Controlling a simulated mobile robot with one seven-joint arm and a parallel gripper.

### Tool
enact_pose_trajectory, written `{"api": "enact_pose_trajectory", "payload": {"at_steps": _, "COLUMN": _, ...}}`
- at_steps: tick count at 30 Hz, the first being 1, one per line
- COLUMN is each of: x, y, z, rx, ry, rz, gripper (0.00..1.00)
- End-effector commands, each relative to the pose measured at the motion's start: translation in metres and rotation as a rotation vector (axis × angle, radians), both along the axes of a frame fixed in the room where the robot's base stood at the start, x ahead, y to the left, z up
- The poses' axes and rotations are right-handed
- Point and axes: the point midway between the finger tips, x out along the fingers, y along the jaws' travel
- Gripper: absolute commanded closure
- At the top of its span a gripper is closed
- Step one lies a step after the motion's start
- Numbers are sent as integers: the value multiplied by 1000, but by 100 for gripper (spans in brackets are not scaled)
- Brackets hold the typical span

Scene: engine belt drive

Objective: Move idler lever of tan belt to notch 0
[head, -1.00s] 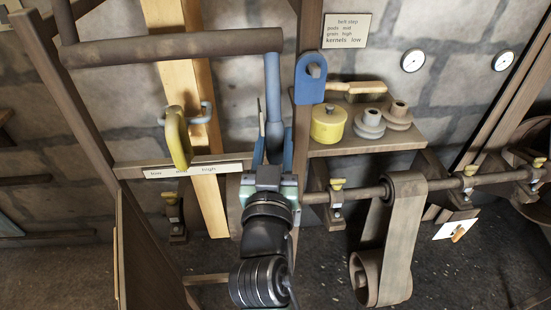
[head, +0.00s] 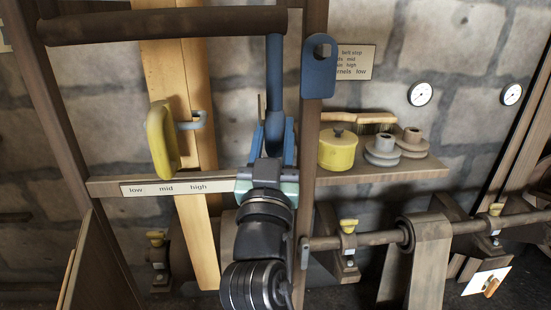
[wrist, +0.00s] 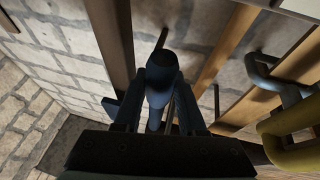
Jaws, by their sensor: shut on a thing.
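A blue lever (head: 274,80) hangs from a thick dark horizontal bar (head: 165,25). My gripper (head: 272,145) is shut on its lower part, and in the wrist view the blue lever (wrist: 160,85) stands between the two fingers. The lever is nearly upright, just right of a scale plate (head: 178,187) marked low, mid, high. A tan belt-like strip (head: 185,80) runs down behind the scale rail, left of the lever. The lever's lower tip is hidden by my gripper. No notch numbers can be read.
A yellow handle (head: 160,140) on a grey hook is left of my gripper. A dark post with a blue holed plate (head: 319,66) stands close on the right. A shelf (head: 390,172) holds a yellow pot (head: 337,151) and spools. A shaft with a brown belt (head: 428,255) is lower right.

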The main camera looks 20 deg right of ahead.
Motion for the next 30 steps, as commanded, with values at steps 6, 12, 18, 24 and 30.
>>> {"api": "enact_pose_trajectory", "payload": {"at_steps": 6, "x": 4, "y": -1, "z": -1, "rx": -9, "ry": -30, "rz": 1, "gripper": 100}}
{"api": "enact_pose_trajectory", "payload": {"at_steps": 12, "x": 5, "y": -1, "z": 2, "rx": -8, "ry": -34, "rz": 1, "gripper": 100}}
{"api": "enact_pose_trajectory", "payload": {"at_steps": 18, "x": 5, "y": -1, "z": 2, "rx": -8, "ry": -34, "rz": 3, "gripper": 49}}
{"api": "enact_pose_trajectory", "payload": {"at_steps": 24, "x": 5, "y": -1, "z": 1, "rx": -8, "ry": -32, "rz": 1, "gripper": 31}}
{"api": "enact_pose_trajectory", "payload": {"at_steps": 30, "x": 4, "y": -1, "z": 0, "rx": -7, "ry": -31, "rz": 0, "gripper": 31}}
